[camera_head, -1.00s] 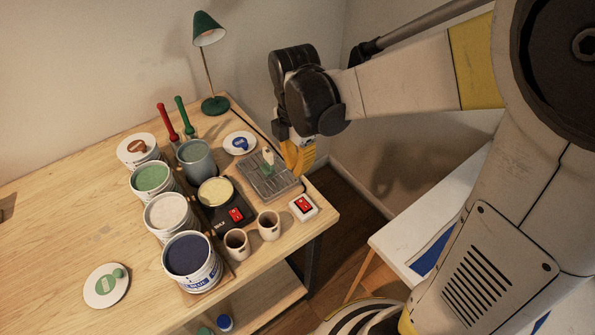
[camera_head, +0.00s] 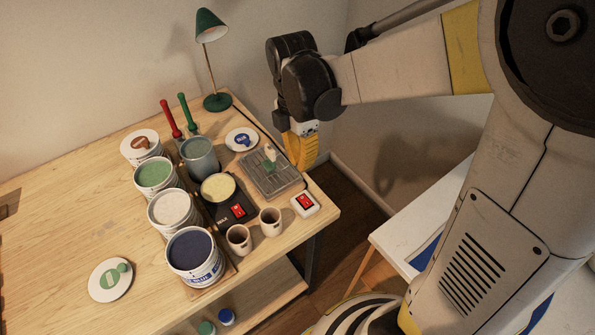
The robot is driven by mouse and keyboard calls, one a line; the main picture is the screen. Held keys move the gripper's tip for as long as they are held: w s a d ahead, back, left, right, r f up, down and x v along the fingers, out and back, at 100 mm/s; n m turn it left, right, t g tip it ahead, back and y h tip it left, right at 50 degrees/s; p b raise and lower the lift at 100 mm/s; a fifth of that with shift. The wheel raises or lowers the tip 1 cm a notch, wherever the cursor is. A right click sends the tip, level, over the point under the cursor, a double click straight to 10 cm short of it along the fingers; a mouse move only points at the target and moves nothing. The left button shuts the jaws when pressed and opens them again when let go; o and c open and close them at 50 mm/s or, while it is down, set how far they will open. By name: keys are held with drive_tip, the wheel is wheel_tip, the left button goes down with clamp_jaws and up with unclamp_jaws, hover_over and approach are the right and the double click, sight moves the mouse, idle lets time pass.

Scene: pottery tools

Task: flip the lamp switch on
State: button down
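A white switch box (camera_head: 305,204) with a red rocker lies near the right front edge of the table. The rocker's position is too small to tell. A green desk lamp (camera_head: 210,25) stands at the back corner; no clear glow shows from its shade. My gripper (camera_head: 304,163) has yellow fingers that point down. In the picture it is above the switch box, beside the right table edge, and it appears apart from the box. Its fingers overlap in this view, so their opening is unclear. It appears to hold nothing.
A black warmer (camera_head: 228,208) with another red switch stands left of the switch box. Two small cups (camera_head: 238,240) stand at the front. A grey tray (camera_head: 262,183) with a small tool lies behind. Several paint tubs (camera_head: 194,262) line the left.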

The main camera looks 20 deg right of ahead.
sight(305, 203)
drive_tip(key=f+b, duration=0.1)
drive_tip(key=f, duration=0.3)
drive_tip(key=s+f+b, duration=0.1)
drive_tip(key=f+b, duration=0.1)
drive_tip(key=f, duration=0.3)
drive_tip(key=f+b, duration=0.1)
drive_tip(key=f, duration=0.3)
drive_tip(key=shift+s+d+f+b, duration=0.25)
drive_tip(key=shift+f+b, duration=0.15)
